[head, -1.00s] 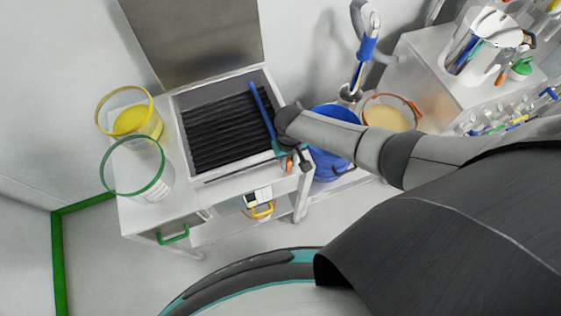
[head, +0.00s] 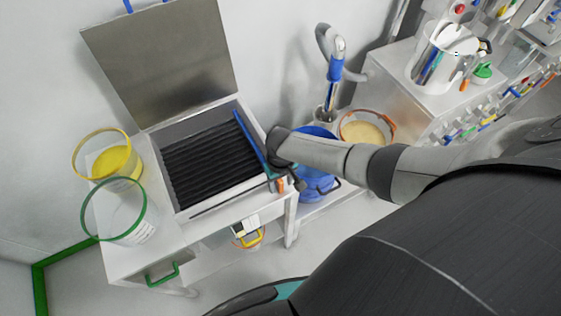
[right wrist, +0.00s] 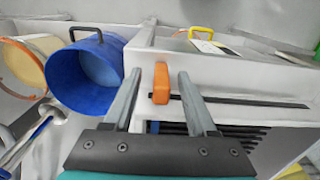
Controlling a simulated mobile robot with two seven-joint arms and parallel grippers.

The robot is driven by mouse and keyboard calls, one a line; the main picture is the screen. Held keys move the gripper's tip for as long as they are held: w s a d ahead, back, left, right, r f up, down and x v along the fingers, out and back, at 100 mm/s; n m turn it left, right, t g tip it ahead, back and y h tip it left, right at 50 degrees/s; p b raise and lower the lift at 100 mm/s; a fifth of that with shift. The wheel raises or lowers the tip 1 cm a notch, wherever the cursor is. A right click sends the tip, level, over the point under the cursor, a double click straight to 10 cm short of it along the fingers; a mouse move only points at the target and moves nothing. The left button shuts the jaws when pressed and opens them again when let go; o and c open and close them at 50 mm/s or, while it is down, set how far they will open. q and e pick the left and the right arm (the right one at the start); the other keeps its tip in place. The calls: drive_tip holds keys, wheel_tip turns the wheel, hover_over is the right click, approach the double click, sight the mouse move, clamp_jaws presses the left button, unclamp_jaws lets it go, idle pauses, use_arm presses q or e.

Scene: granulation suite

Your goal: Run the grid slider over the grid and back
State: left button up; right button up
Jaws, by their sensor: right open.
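The grid (head: 210,160) is a black ribbed bed inside a white box on the cabinet top. The grid slider shows as a blue bar (head: 250,138) along the right side of the grid, with an orange knob (head: 281,185) at its front end. In the right wrist view the orange knob (right wrist: 161,88) stands at the left end of a dark slot in the box's front wall. My right gripper (right wrist: 159,74) is open, with one finger on each side of the knob and visible gaps. Its fingertips are hard to make out in the head view. My left gripper is not in view.
A raised metal lid (head: 165,60) stands behind the grid. A yellow-rimmed tub (head: 108,160) and a green-rimmed tub (head: 115,212) stand at left. A blue bucket (head: 316,178) and an orange-rimmed tub (head: 366,129) are at right. A yellow handle (head: 250,240) shows below the box.

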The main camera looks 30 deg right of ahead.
wheel_tip(320, 180, up, 15)
drive_tip(key=p, duration=0.3)
idle(0.6)
drive_tip(key=shift+r, duration=0.1)
